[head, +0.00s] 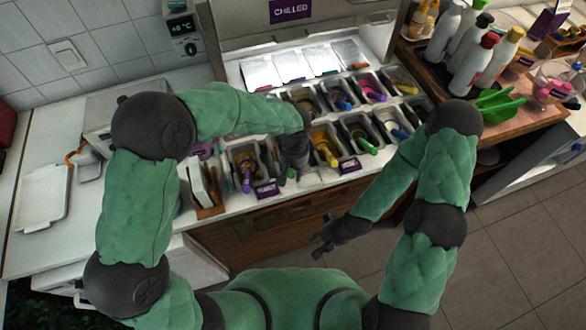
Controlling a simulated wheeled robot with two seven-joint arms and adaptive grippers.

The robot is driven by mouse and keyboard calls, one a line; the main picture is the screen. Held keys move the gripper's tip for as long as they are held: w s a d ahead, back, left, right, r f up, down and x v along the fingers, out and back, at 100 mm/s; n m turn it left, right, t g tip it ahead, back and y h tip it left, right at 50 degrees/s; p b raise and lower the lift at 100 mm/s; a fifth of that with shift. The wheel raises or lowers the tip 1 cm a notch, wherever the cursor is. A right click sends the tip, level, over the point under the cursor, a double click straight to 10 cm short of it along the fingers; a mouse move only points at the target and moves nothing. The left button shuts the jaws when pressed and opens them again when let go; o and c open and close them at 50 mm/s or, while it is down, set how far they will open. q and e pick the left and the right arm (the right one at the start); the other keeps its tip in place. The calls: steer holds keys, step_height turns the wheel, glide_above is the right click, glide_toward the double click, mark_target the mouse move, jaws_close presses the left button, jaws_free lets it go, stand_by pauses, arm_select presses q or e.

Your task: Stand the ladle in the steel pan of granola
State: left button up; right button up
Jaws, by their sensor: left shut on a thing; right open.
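My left gripper (290,168) is over the front row of the chilled counter, between a pan with a purple-handled utensil (246,178) and a pan with a yellow-handled one (326,150). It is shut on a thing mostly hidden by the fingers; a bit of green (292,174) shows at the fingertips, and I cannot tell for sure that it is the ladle. Steel pans (238,150) sit in two rows; which one holds granola is too small to tell. My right gripper (322,247) is open and empty, low in front of the counter.
Other pans hold utensils with blue (342,103), pink (374,95) and green handles. A wooden holder (208,210) with white cards stands at the counter's left front.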

arm_select(q)
steer(key=shift+f, duration=0.2)
stand_by(0.5)
steer(key=o, duration=1.7)
steer(key=shift+r, duration=0.2)
steer(key=shift+r+p, duration=2.6)
steer(key=shift+r, duration=1.25)
